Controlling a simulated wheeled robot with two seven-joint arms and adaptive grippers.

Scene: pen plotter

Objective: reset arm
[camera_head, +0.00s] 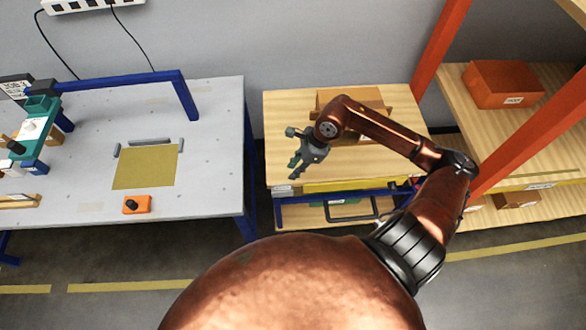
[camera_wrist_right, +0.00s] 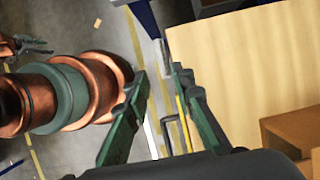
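My right arm reaches in from the right in the head view. Its green-fingered gripper (camera_head: 296,166) hangs over the left part of the wooden table (camera_head: 290,110). In the right wrist view the two fingers of this gripper (camera_wrist_right: 160,75) are spread apart with nothing between them, and floor and the table edge show beyond. My left gripper is outside the head view. What looks like its dark fingers (camera_wrist_right: 30,46) show small at the left edge of the right wrist view, beside copper parts of my body; their opening is unclear.
A cardboard box (camera_head: 338,97) stands on the wooden table, partly behind my arm. Left is a grey table (camera_head: 215,120) with the plotter's blue frame (camera_head: 125,82), a yellow sheet (camera_head: 146,167) and an orange control box (camera_head: 137,204). A shelf with an orange bin (camera_head: 503,84) stands right.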

